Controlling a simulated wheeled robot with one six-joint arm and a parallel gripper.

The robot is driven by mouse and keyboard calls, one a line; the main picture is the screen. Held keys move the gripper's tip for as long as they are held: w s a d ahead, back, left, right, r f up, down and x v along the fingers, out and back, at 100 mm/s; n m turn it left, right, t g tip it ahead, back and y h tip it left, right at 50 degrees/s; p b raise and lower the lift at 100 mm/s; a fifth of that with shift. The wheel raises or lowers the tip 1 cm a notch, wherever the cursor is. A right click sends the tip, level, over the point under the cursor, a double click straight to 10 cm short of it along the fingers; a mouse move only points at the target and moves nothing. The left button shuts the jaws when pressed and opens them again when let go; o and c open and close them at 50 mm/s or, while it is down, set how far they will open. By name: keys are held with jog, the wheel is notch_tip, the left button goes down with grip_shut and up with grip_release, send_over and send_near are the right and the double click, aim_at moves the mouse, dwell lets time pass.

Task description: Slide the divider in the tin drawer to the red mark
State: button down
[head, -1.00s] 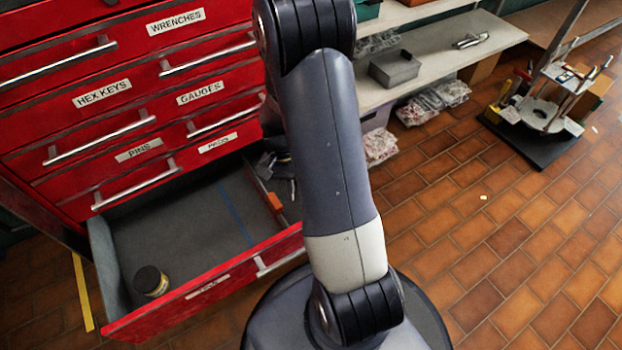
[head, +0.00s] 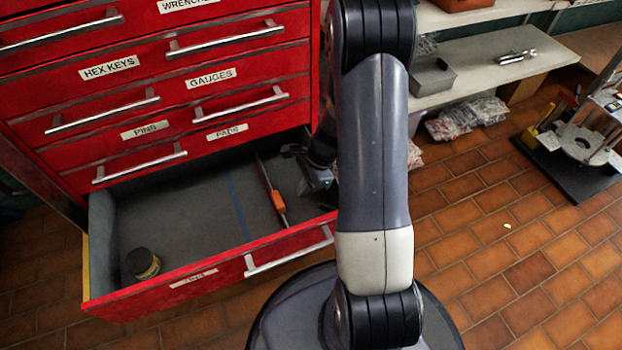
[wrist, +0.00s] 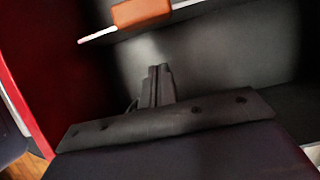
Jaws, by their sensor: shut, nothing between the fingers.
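The open tin drawer (head: 190,292) is red outside and grey inside. The divider (head: 266,180) is a thin light strip running front to back, with an orange tab (head: 278,201). It stands in the right part of the drawer. A blue line (head: 236,205) crosses the floor to its left; I see no red mark. My gripper (head: 318,182) is low in the drawer, right of the divider, partly hidden by my arm. In the wrist view my gripper's fingers (wrist: 158,72) are together and empty, apart from the divider (wrist: 98,35) and its orange tab (wrist: 141,12).
A dark jar with a yellowish label (head: 142,263) stands in the drawer's front left corner. Closed red drawers (head: 150,95) with bar handles rise behind. A shelf (head: 480,75) with a grey bin (head: 432,77) is at right. The drawer floor between jar and divider is clear.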

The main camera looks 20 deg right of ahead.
jog(key=shift+a+r+b, duration=0.1)
jog(key=shift+a+b, duration=0.25)
jog(key=shift+a, duration=1.65)
jog(key=shift+a, duration=0.1)
jog(key=shift+a+p, duration=0.4)
jog(key=shift+a, duration=0.25)
